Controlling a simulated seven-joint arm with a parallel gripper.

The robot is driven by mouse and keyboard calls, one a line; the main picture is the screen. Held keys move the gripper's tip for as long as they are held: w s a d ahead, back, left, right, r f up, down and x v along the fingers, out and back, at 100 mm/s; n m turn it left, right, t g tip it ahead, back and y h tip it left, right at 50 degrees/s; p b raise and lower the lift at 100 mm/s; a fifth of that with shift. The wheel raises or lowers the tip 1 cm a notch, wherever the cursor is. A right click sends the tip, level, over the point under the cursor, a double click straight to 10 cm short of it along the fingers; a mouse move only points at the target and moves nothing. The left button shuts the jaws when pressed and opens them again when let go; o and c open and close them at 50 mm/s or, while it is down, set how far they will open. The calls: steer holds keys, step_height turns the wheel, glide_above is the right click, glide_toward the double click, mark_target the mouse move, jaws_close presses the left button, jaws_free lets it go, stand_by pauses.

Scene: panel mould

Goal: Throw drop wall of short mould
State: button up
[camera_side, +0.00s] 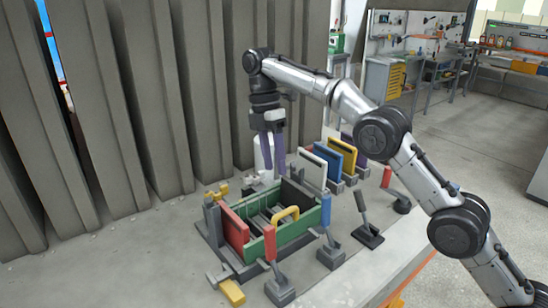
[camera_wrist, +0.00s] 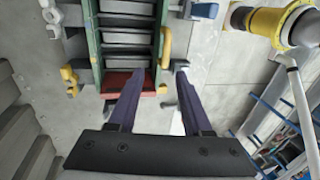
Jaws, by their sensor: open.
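The short mould (camera_side: 290,235) is an open box with green long walls on the concrete-coloured bench. A red wall (camera_side: 235,231) stands upright at its left end, and a dark wall (camera_side: 298,197) is at its other end. A yellow handle (camera_side: 287,214) is on the near green wall. In the wrist view the red wall (camera_wrist: 124,82) lies just beyond my fingertips, and the yellow handle (camera_wrist: 166,46) is to the right. My gripper (camera_side: 274,180) points down, open and empty, above and behind the mould. Its purple fingers (camera_wrist: 158,84) are spread apart.
Levers with red (camera_side: 270,243), blue (camera_side: 326,212) and other handles stand along the near side. White (camera_side: 312,169), blue (camera_side: 328,161) and yellow (camera_side: 343,152) panels stand upright right of the mould. Yellow clamps (camera_side: 231,292) sit at the left. Tall grey panels (camera_side: 150,90) rise behind.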

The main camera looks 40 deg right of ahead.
steer(key=shift+r, duration=0.4)
stand_by(0.3)
steer(key=s+d+r+m+t, duration=0.1)
steer(key=s+d+r+t, duration=0.15)
steer(key=s+r, duration=0.55)
steer(key=s+d+r+m+t, duration=0.1)
steer(key=s+d+r, duration=0.3)
steer(key=r, duration=0.5)
steer(key=s+d+m+t, duration=0.15)
steer(key=s+m, duration=0.35)
steer(key=s, duration=0.9)
steer(key=s+f+m+t, duration=0.1)
steer(key=s+f+m, duration=0.4)
steer(key=f, duration=0.4)
steer(key=s+d+f+m+t, duration=0.1)
steer(key=s+f+m+t, duration=0.1)
steer(key=s+f+m, duration=0.3)
steer(key=shift+s+f+m, duration=0.15)
steer(key=shift+f+m, duration=0.45)
steer(key=shift+f, duration=1.5)
